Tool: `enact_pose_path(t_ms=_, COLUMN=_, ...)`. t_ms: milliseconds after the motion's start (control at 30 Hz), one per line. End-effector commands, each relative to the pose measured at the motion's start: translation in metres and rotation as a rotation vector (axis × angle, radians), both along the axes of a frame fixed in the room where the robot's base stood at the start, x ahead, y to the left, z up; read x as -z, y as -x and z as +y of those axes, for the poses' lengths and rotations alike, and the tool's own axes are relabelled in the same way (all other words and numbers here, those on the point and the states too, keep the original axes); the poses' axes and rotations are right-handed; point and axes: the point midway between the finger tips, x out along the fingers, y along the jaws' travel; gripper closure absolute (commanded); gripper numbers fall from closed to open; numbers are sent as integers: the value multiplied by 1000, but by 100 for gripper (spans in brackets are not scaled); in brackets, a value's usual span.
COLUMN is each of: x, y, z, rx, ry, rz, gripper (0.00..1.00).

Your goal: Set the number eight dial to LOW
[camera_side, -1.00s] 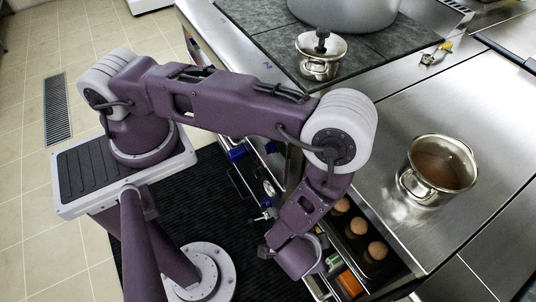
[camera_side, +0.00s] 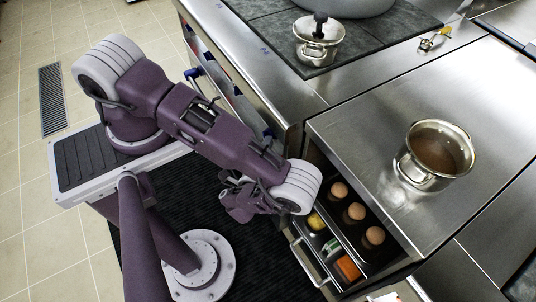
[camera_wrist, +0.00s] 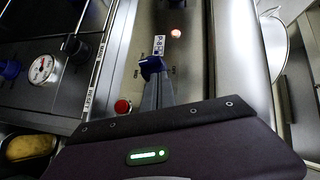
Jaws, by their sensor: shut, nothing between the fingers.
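In the wrist view a blue dial (camera_wrist: 151,64) sits on a steel panel beside a small white label (camera_wrist: 158,45), whose print is too small to read surely. Faint markings surround the dial; its setting cannot be read. My gripper (camera_wrist: 157,82) is shut and empty, its grey fingers pointing at the dial, with tips close to or against it; contact cannot be told. Another blue dial (camera_wrist: 10,68) is at the left edge. In the side view my arm's links hide the gripper's fingers and most of the counter's front panel.
The wrist view shows a red button (camera_wrist: 122,106), a lit lamp (camera_wrist: 176,33), a white gauge (camera_wrist: 43,70) and a black knob (camera_wrist: 75,49).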

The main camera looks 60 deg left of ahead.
Motion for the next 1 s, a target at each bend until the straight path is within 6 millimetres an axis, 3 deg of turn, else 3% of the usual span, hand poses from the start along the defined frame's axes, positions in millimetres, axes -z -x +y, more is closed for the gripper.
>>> enact_pose_path(t_ms=200, x=4, y=0, z=16, rx=0, ry=0, rz=0, gripper=100)
enact_pose_path(t_ms=1000, x=1, y=0, z=18, rx=0, ry=81, rz=-1, gripper=100)
